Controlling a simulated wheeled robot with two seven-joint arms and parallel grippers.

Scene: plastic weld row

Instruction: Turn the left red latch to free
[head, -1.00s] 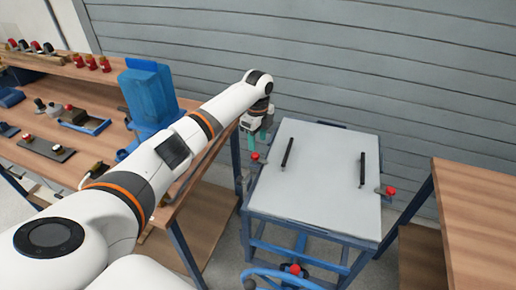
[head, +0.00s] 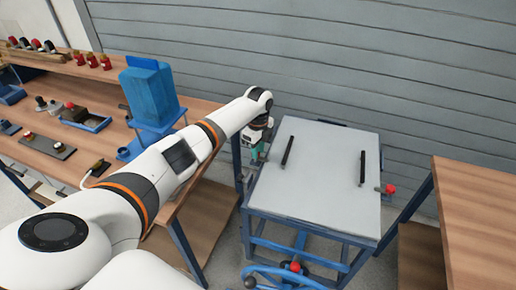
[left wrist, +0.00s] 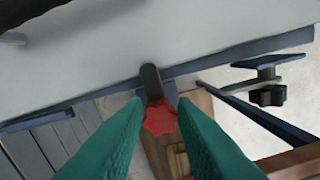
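The left red latch shows in the left wrist view as a red star-shaped knob (left wrist: 160,118) on a dark grey lever (left wrist: 151,82) at the edge of the grey-topped blue cart (head: 320,205). My left gripper (head: 257,153) is at the cart's left edge and hides this latch in the head view. In the left wrist view its two green fingers (left wrist: 160,108) are apart, one on each side of the red knob. I cannot tell whether they touch it. The right red latch (head: 390,189) sticks out from the cart's right edge. My right gripper is not in view.
Two black bars (head: 288,151) lie on the cart's grey top. A wooden bench (head: 75,165) with a blue machine (head: 150,92) stands to the left, under my left arm. Another wooden table (head: 480,215) is at the right. A grey slatted wall closes the back.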

